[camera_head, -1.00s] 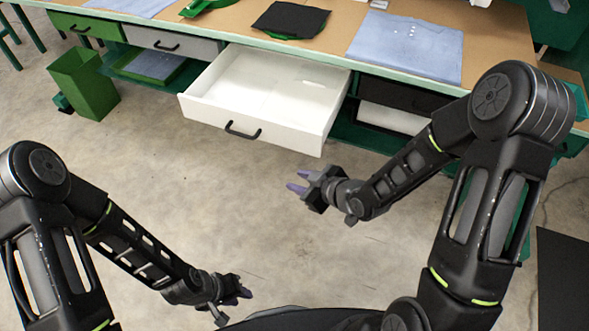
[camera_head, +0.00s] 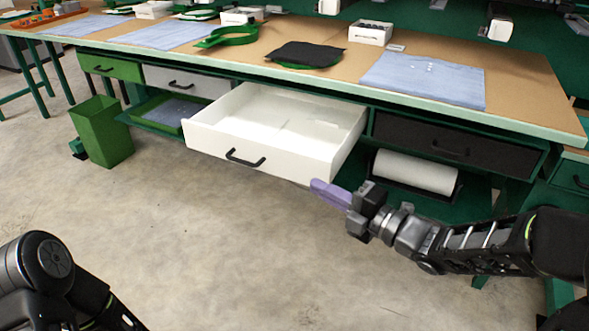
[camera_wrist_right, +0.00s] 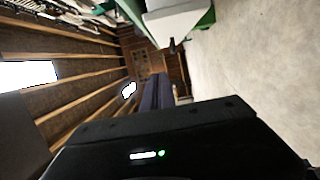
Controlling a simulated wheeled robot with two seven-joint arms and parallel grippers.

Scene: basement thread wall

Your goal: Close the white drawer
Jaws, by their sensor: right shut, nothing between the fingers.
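The white drawer (camera_head: 222,145) is pulled out from under the workbench in the head view, with a black handle (camera_head: 245,158) on its front. Its inside looks empty. My right gripper (camera_head: 330,194) is shut and empty, with purple fingers, just below and to the right of the drawer's front right corner. It appears apart from the drawer. In the right wrist view the shut purple fingers (camera_wrist_right: 156,92) show, with a white, box-like surface (camera_wrist_right: 178,20) beyond them at the top. My left gripper is out of view; only part of my left arm shows.
The workbench top (camera_head: 345,82) holds blue cloths, a black cloth (camera_head: 305,54) and small boxes. A closed black drawer (camera_head: 450,143) and a white roll (camera_head: 415,172) are to the right. A green bin (camera_head: 103,132) stands at the left. The floor before the drawer is clear.

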